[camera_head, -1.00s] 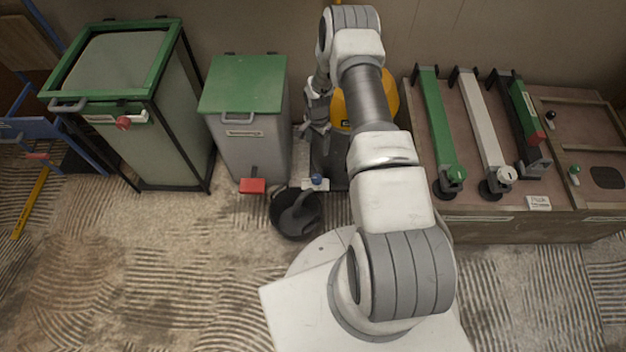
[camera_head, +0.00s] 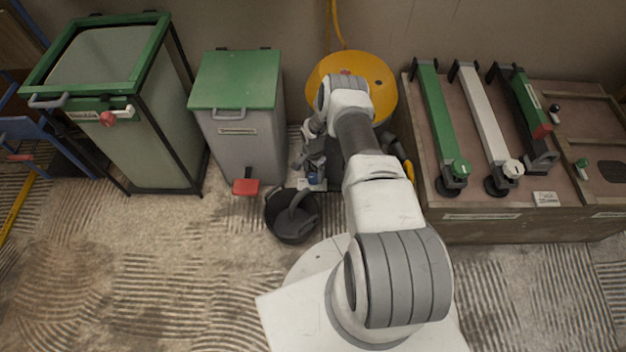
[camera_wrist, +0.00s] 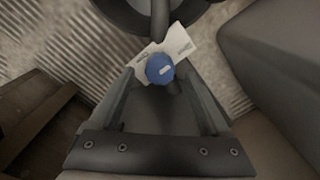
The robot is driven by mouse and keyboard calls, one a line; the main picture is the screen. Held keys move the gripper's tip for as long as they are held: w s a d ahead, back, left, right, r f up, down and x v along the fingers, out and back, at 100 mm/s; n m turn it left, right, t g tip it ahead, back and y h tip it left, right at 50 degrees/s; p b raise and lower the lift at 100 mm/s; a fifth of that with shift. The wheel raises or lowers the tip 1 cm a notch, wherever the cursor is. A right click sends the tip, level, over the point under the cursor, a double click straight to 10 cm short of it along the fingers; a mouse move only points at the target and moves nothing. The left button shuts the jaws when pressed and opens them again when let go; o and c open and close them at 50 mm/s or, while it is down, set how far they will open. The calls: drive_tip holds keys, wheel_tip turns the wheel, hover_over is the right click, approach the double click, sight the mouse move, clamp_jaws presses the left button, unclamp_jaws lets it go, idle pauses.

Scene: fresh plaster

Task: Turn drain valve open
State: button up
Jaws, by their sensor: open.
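The drain valve has a round blue knob (camera_wrist: 160,68) with a pale mark on it. In the wrist view it lies between the tips of my gripper (camera_wrist: 165,85), with a white label plate (camera_wrist: 178,45) behind it. My gripper is open, one finger on each side of the knob; I cannot tell whether either touches it. In the head view the blue knob (camera_head: 314,178) shows just below my gripper (camera_head: 313,170), low in front of the yellow round-topped tank (camera_head: 330,72).
A grey bin (camera_head: 240,145) with a green lid and red pedal (camera_head: 245,187) stands close left. A green-framed bin (camera_head: 150,140) is further left. A wooden bench (camera_head: 480,225) with several levers stands right. The textured floor (camera_head: 150,270) at front left is clear.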

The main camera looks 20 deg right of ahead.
sight(313, 179)
drive_tip(key=shift+f+b, duration=0.45)
drive_tip(key=shift+f, duration=1.05)
drive_tip(key=shift+c, duration=0.2)
clamp_jaws()
